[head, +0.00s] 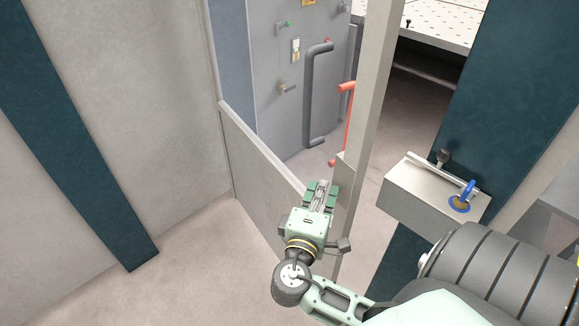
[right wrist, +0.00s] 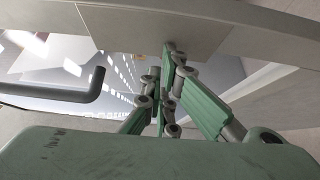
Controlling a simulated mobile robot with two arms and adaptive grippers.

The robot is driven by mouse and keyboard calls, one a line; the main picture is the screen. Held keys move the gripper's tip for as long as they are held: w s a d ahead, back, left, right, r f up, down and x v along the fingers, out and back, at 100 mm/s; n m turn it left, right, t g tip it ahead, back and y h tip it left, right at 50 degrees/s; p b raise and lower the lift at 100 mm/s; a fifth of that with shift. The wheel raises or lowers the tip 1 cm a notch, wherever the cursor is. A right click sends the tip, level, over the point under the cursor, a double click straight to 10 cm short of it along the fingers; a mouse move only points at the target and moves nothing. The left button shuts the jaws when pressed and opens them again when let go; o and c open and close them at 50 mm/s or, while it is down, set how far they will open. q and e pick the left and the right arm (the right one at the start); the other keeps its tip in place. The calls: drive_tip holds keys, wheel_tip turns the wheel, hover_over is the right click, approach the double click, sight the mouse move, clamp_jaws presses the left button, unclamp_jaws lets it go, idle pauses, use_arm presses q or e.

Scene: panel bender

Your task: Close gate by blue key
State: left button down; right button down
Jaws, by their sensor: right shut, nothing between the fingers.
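The gate (head: 262,148) is a pale grey frame with a solid lower panel and an upright edge post (head: 372,90). A red handle (head: 347,122) shows beside that post. A gap lies between the post and the grey lock box (head: 425,192) on the teal column. The blue key (head: 468,189) sits in a brass-coloured round on top of the box. My right gripper (head: 321,188) is shut and empty, close to the gate's lower panel and post. In the right wrist view its fingers (right wrist: 168,75) are near a pale frame part; contact cannot be told. My left gripper is not in view.
Behind the gate stands a grey cabinet (head: 270,70) with a dark bar handle (head: 318,95). A teal column (head: 510,100) rises at the right, and a perforated table (head: 435,18) is at the back. Bare floor (head: 200,262) lies left of my right gripper.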

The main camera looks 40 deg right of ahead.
sight(347, 174)
drive_tip(key=d, duration=0.2)
drive_tip(key=d+n+t+y, duration=0.1)
drive_tip(key=d, duration=0.2)
drive_tip(key=s+d+n+t+b, duration=0.1)
drive_tip(key=d, duration=0.1)
drive_tip(key=shift+d+r+y, duration=0.15)
drive_tip(key=shift+r+y, duration=0.15)
drive_tip(key=shift+y, duration=0.1)
drive_tip(key=shift+d+r+t, duration=0.2)
drive_tip(key=shift+t, duration=0.3)
drive_tip(key=shift+a, duration=0.1)
drive_tip(key=shift+w, duration=0.1)
